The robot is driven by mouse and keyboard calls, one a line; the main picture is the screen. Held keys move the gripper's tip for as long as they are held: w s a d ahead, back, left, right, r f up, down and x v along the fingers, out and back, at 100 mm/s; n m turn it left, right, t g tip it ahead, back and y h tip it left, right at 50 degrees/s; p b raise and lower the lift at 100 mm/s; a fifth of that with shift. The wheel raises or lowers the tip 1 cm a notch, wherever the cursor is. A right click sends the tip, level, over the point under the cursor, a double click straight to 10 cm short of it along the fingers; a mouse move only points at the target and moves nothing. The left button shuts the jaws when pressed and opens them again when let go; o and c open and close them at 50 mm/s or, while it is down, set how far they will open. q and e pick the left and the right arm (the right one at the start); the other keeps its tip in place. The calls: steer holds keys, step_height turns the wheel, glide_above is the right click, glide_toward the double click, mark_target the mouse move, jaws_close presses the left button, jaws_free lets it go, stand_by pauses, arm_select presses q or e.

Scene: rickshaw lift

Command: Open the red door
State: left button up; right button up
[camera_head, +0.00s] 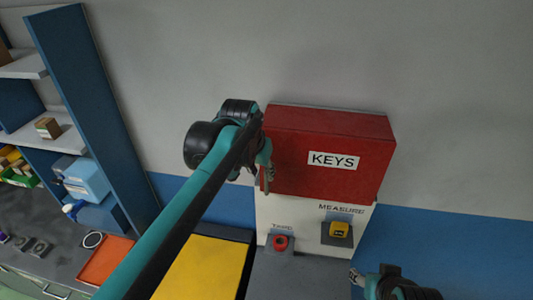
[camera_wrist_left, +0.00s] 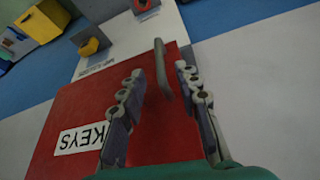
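The red door (camera_head: 325,180) is the front of a red wall cabinet with a white KEYS label (camera_head: 333,161), and it looks shut. It fills much of the left wrist view (camera_wrist_left: 165,135). A grey bar handle (camera_wrist_left: 162,68) stands out from the door near one side edge. My left gripper (camera_head: 267,178) is at the door's left edge. In the left wrist view its two fingers are apart, one on each side of the handle, with gaps showing. My right gripper (camera_head: 356,277) is low at the right, away from the door; its finger opening is too small to tell.
Below the cabinet, a white panel holds a red tape item (camera_head: 280,242) and a yellow measure (camera_head: 340,229). Blue shelving (camera_head: 88,100) stands at the left. A yellow panel (camera_head: 205,268) and an orange tray (camera_head: 105,260) lie lower left. The wall right of the cabinet is bare.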

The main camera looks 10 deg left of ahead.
arm_select(q)
steer(key=r, duration=0.1)
steer(key=p, duration=0.1)
glide_above(266, 192)
steer(key=f, duration=0.7)
steer(key=shift+w, duration=0.4)
jaws_close()
